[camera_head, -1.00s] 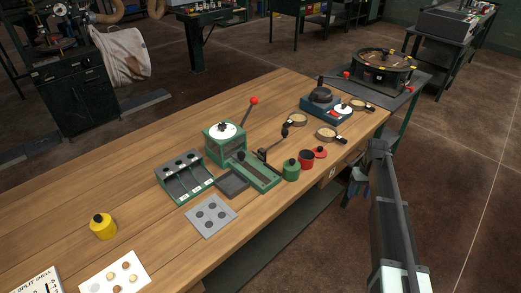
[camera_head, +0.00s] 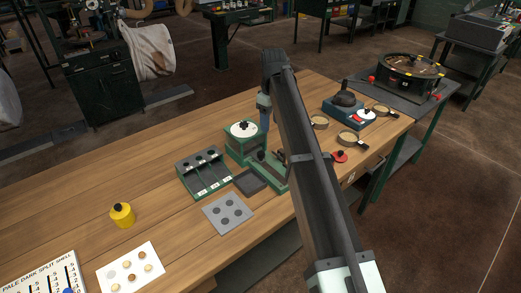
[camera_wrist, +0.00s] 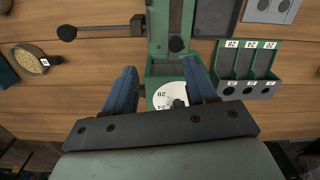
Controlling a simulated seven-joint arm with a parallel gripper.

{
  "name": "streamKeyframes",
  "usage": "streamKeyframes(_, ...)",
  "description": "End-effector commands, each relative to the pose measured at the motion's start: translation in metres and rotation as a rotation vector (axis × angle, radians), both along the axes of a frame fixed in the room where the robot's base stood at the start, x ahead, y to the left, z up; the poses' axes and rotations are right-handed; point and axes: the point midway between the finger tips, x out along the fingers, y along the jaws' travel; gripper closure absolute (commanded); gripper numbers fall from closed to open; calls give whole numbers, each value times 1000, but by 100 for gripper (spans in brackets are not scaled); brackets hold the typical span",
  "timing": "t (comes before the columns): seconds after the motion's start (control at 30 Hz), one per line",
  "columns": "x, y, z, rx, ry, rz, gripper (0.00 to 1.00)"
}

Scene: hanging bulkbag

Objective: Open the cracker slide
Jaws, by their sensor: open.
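A long green unit (camera_wrist: 173,30) with a dark channel and black knob (camera_wrist: 176,45) lies ahead of my gripper (camera_wrist: 160,65). I cannot tell for sure which part is the cracker slide. A green box with a white numbered dial (camera_wrist: 170,96) adjoins the unit and sits below my fingers. In the head view the dial box (camera_head: 243,130) and part of the long unit (camera_head: 268,168) show beside my arm, which hides the rest. My gripper (camera_head: 265,115) is over this area. Its blue fingers are apart, with nothing held between them.
A black-knobbed lever (camera_wrist: 67,33) sticks out left in the wrist view. A compartment tray (camera_wrist: 245,66) stands at right, beside a dark shallow tray (camera_wrist: 214,18). A yellow pot (camera_head: 122,214) stands at the left in the head view. Bare wood lies around it.

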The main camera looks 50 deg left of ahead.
Motion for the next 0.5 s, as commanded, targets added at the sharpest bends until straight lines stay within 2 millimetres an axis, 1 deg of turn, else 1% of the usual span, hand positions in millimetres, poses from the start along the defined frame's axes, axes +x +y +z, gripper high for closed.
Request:
streamKeyframes(0.03,-12,8,6,1,-1,30,44)
streamKeyframes(0.1,-23,13,12,0,-1,57,44)
streamKeyframes(0.23,-32,17,13,-1,-1,82,44)
streamKeyframes(0.37,-33,17,3,-1,0,84,44)
streamKeyframes(0.5,-33,16,-17,-2,1,82,44)
